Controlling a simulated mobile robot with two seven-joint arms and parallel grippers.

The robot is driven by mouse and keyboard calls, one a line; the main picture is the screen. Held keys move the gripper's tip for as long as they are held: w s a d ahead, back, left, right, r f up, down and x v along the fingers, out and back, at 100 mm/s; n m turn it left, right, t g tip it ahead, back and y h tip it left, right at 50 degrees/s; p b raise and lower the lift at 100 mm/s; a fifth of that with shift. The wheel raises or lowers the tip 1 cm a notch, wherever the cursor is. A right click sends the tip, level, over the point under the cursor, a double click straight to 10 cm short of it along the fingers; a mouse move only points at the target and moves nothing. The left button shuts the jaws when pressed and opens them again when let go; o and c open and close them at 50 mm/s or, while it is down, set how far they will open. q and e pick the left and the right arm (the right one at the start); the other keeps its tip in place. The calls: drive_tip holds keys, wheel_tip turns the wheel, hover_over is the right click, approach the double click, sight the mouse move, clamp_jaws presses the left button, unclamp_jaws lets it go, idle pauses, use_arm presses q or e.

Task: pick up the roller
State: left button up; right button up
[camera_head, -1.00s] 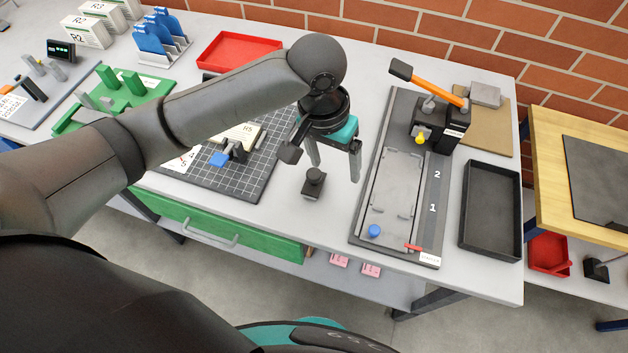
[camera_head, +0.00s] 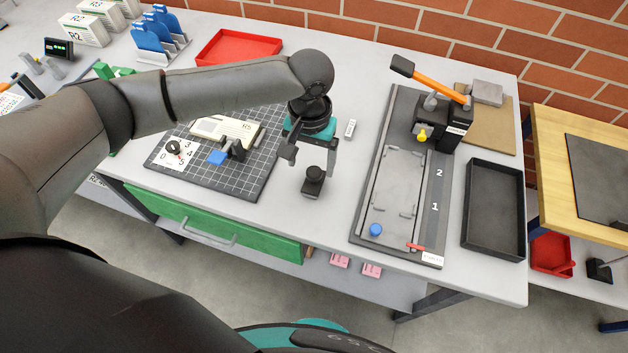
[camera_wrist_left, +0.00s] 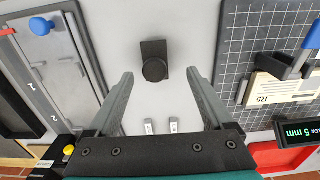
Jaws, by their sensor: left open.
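A small black block with a round knob on top, seemingly the roller (camera_head: 313,181), stands upright on the grey-white table between the grid mat and the long grey press bed. It also shows in the left wrist view (camera_wrist_left: 154,66), in the upper middle. My left gripper (camera_head: 312,160) points down above it, open and empty. In the left wrist view the fingertips (camera_wrist_left: 160,76) lie to either side of the knob, apart from it. My right gripper is not in view.
The press bed (camera_head: 393,190) with an orange lever lies to the right, and a black tray (camera_head: 493,207) beyond it. The grid mat (camera_head: 238,178) holding a block and blue clip is to the left. A small whitish piece (camera_head: 350,128) lies behind the gripper.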

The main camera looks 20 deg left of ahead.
sight(314, 171)
use_arm(q)
drive_tip(key=f, duration=0.5)
drive_tip(key=shift+d+f+b, duration=0.3)
drive_tip(key=shift+d+b, duration=0.05)
drive_tip(key=shift+b, duration=0.05)
clamp_jaws()
idle(0.4)
